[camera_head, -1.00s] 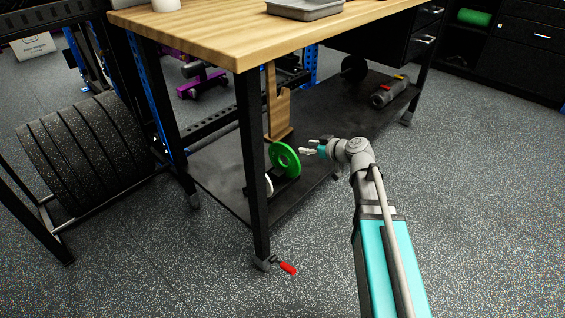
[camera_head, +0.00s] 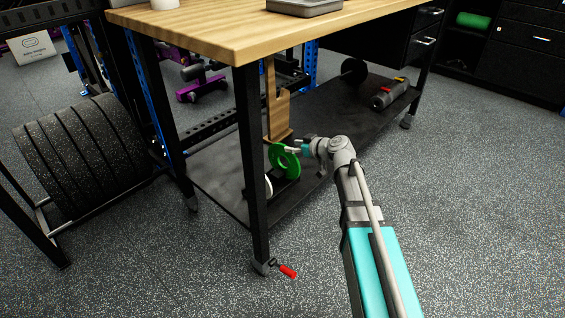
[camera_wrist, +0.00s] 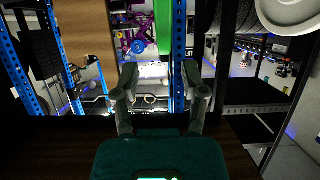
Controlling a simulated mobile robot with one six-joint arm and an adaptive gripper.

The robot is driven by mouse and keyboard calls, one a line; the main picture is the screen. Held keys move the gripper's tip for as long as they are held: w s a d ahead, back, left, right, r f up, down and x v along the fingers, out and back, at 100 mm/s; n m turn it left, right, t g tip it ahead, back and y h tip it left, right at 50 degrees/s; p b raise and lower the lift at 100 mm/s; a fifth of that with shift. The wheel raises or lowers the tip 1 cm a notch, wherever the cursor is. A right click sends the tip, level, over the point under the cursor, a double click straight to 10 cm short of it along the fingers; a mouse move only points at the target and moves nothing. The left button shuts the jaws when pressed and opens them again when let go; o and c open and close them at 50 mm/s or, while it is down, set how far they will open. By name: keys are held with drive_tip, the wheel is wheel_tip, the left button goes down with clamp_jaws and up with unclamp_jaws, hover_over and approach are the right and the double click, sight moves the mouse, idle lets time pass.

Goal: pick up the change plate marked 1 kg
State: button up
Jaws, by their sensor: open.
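A green plate (camera_head: 279,167) stands on edge on the bench's lower shelf, just right of the near leg; I cannot read its marking. A white plate (camera_head: 268,187) shows partly behind that leg. My gripper (camera_head: 290,148) is at the green plate's upper right, its tips overlapping the plate in the head view. In the wrist view my gripper (camera_wrist: 160,78) is open, with the green plate's edge (camera_wrist: 164,28) seen upright ahead, between the two fingers but nearer the right one. The white plate (camera_wrist: 288,12) is at the upper right there. I cannot tell whether any finger touches.
A wooden stand (camera_head: 279,110) rises behind the green plate and also shows in the wrist view (camera_wrist: 86,30). The workbench top (camera_head: 220,32) overhangs the lower shelf (camera_head: 330,130). A grey cylinder (camera_head: 388,93) lies farther back. Big black plates (camera_head: 85,150) are racked at left.

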sight(284, 145)
drive_tip(key=shift+b+x, duration=0.8)
drive_tip(key=shift+x, duration=1.65)
drive_tip(key=shift+s+a, duration=0.1)
drive_tip(key=shift+s, duration=0.1)
clamp_jaws()
